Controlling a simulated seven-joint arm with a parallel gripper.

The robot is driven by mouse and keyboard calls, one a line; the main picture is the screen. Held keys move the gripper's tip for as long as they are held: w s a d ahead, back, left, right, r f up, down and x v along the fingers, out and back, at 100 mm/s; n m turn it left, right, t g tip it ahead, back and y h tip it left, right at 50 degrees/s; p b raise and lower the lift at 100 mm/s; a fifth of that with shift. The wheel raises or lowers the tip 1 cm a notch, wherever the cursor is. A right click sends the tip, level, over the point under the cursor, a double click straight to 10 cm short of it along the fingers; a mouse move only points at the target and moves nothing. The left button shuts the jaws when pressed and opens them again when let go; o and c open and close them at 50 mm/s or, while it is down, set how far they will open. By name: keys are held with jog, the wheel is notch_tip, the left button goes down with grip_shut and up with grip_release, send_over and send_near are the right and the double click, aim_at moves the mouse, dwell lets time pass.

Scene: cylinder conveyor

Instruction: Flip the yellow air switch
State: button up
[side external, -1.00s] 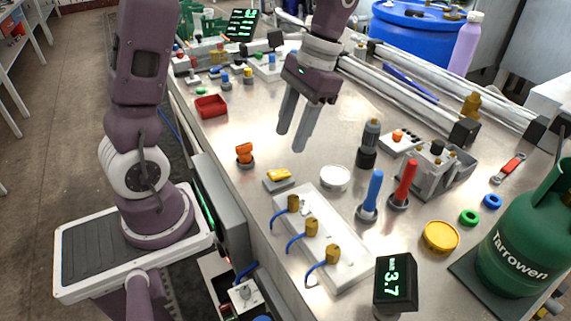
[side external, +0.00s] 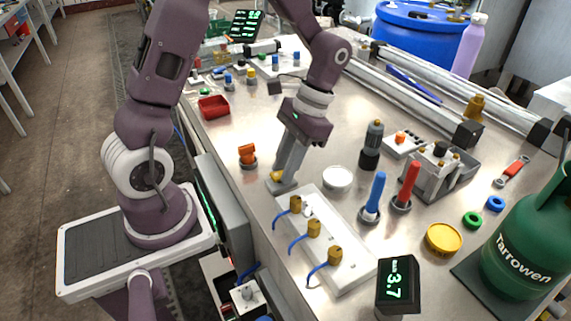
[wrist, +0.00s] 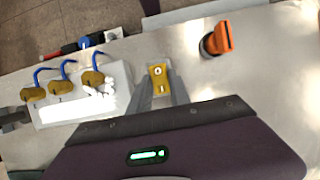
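The yellow air switch (side external: 276,176) is a small yellow rocker on a grey base, near the table's front edge. My gripper (side external: 283,181) points down at it, and its fingers hide much of it in the side view. In the wrist view the yellow switch (wrist: 158,79) shows with two marks on its face, between my gripper's fingers (wrist: 160,76). The fingers stand apart, one on either side of the rocker. I cannot tell whether they touch it.
A white manifold (side external: 325,240) with brass fittings and blue hoses lies close by. An orange knob (side external: 247,154) stands behind the switch, and a white round dish (side external: 338,178) to its right. Blue (side external: 374,194) and red (side external: 408,184) levers stand farther right.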

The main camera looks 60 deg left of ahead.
aim_at(279, 174)
grip_shut()
jog(key=shift+s+r+t, duration=0.15)
jog(key=shift+s+t, duration=0.2)
jog(key=shift+t, duration=0.75)
jog(key=t, duration=0.3)
jog(key=shift+s, duration=0.3)
jog(key=o, duration=0.7)
grip_release()
jog(key=shift+o, duration=0.2)
notch_tip(279, 174, up, 7)
jog(key=shift+s, duration=0.15)
